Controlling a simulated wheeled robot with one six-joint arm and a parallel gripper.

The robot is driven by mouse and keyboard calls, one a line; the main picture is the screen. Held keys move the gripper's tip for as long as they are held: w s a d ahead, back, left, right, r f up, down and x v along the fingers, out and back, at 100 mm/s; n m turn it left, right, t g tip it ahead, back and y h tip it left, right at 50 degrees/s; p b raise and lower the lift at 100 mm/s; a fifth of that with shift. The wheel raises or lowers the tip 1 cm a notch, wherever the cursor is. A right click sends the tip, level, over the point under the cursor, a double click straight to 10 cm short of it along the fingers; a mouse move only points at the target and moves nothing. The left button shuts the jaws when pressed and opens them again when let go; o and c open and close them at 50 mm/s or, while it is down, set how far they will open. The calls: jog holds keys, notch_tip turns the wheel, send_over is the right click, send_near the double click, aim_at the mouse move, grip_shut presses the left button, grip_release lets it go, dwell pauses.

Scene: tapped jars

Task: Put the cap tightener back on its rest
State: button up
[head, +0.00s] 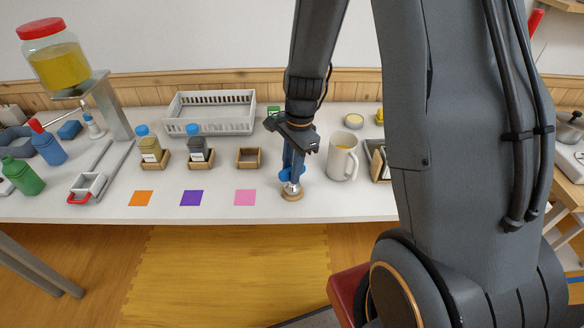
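The cap tightener, a small tool with a silvery bell-shaped lower end (291,189) and blue parts above it, stands upright near the front edge of the white table. Under it is a round wooden disc (292,196), which looks like its rest; the tool seems to touch it, but a small gap cannot be ruled out. My gripper (292,168) points straight down at the tool's upper part, directly above the disc. The fingers and the blue parts overlap in this view, so I cannot tell whether the fingers are closed on the tool.
A white mug (342,157) stands close right of my gripper. An empty wooden holder (249,158) is to its left, beside two capped jars in wooden holders (200,159). A white basket (210,113) stands behind. Orange, purple and pink squares (245,197) lie along the front.

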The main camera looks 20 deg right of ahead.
jog(key=shift+o, duration=1.2)
jog(key=shift+w+d+r+b, duration=0.15)
jog(key=shift+r+b, duration=0.1)
jog(key=shift+r, duration=1.05)
jog(key=shift+s+d+r+b, duration=0.15)
jog(key=shift+r+b, duration=0.1)
jog(key=shift+r, duration=1.05)
jog(key=shift+w+d+r+b, duration=0.15)
jog(key=shift+r+b, duration=0.1)
jog(key=shift+r, duration=1.05)
jog(key=s+r+n+t+h+b, duration=0.1)
jog(key=s+n, duration=0.9)
jog(key=n, duration=0.5)
jog(key=shift+s+a+r+t, duration=0.25)
jog(key=shift+s+a+t, duration=0.05)
jog(key=shift+s+a, duration=0.05)
